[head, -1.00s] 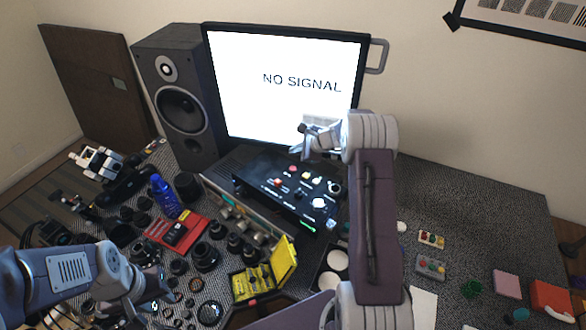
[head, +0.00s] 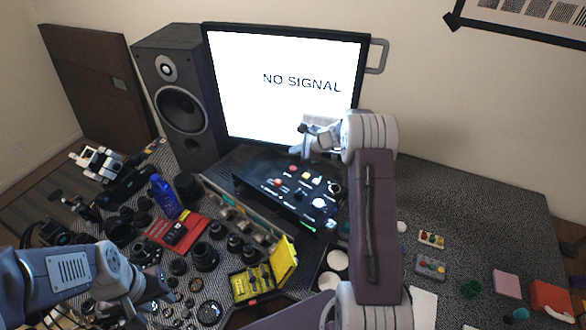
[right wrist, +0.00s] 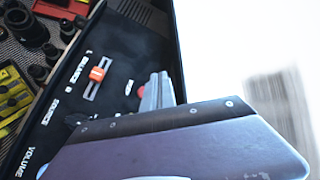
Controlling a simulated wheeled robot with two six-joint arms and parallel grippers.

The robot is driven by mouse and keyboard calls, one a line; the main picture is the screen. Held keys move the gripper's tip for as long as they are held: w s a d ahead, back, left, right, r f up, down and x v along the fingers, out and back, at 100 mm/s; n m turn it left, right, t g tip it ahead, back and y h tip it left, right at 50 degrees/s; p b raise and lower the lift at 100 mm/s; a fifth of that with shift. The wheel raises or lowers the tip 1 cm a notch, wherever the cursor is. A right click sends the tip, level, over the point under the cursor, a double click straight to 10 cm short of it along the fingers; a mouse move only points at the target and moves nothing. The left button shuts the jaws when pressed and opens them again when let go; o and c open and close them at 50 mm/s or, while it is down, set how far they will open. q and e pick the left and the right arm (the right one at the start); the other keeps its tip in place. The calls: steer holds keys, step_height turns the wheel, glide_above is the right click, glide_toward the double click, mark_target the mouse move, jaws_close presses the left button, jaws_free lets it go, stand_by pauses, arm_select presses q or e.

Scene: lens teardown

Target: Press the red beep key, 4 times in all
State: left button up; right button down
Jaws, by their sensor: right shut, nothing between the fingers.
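The black control box (head: 250,183) lies in front of the monitor. The red beep key (head: 293,168) is on its top, towards the back, and also shows in the right wrist view (right wrist: 142,90), partly hidden by my fingers. My right gripper (head: 295,153) is shut and empty, its fingertips just behind and above the red key in the head view. In the right wrist view the closed fingers (right wrist: 157,92) are right beside the key; I cannot tell whether they touch it. My left gripper (head: 140,305) is low at the left, over the small parts; its jaws are unclear.
An orange-red balance slider (right wrist: 97,73) sits near the key, with white, yellow and other controls around it. The monitor (head: 285,85) reads NO SIGNAL close behind my right gripper. A speaker (head: 180,100) stands left. Lens parts and a yellow case (head: 252,283) crowd the front.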

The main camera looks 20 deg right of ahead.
mark_target(295, 169)
stand_by(0.6)
step_height(295, 169, up, 4)
steer(key=shift+f, duration=0.1)
step_height(295, 169, down, 8)
steer(key=b, duration=0.7)
steer(key=shift+f, duration=0.25)
steer(key=shift+f+b, duration=0.15)
steer(key=shift+b, duration=0.25)
stand_by(1.4)
